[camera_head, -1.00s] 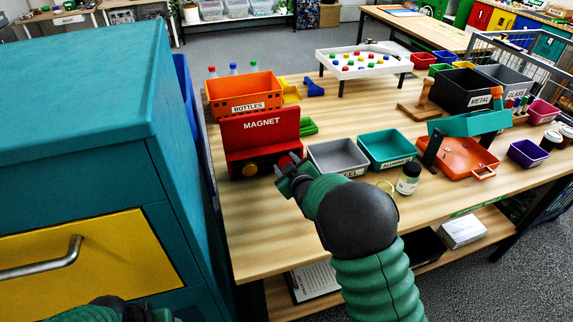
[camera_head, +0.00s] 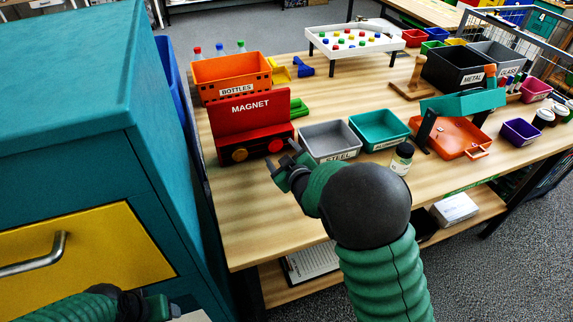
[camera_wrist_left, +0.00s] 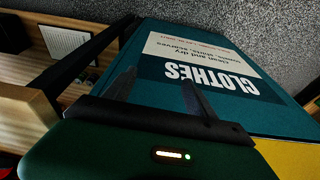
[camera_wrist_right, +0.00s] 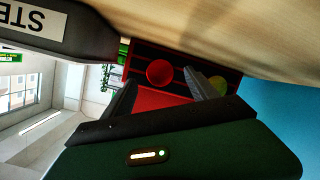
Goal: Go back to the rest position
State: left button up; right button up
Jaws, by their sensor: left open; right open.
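My right gripper (camera_head: 283,165) is open and empty just in front of the red MAGNET box (camera_head: 249,120), near its red button (camera_head: 276,146) and yellow button (camera_head: 240,155). In the right wrist view the open fingers (camera_wrist_right: 160,95) point toward the red button (camera_wrist_right: 160,72), apart from it as far as I can tell. My left gripper (camera_head: 160,308) is low at the bottom left of the head view, in front of the teal cabinet. In the left wrist view its fingers (camera_wrist_left: 155,90) are open and empty, with the CLOTHES label (camera_wrist_left: 212,78) beyond them.
The teal cabinet (camera_head: 60,90) with a yellow drawer (camera_head: 85,250) fills the left. The grey STEEL bin (camera_head: 330,140) is right of my right gripper, with a teal bin (camera_head: 378,130) beside it. A small jar (camera_head: 402,158) stands near the front. The table's front edge is bare at left.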

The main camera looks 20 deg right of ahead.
jog(key=shift+s+a, duration=0.1)
jog(key=shift+s, duration=2)
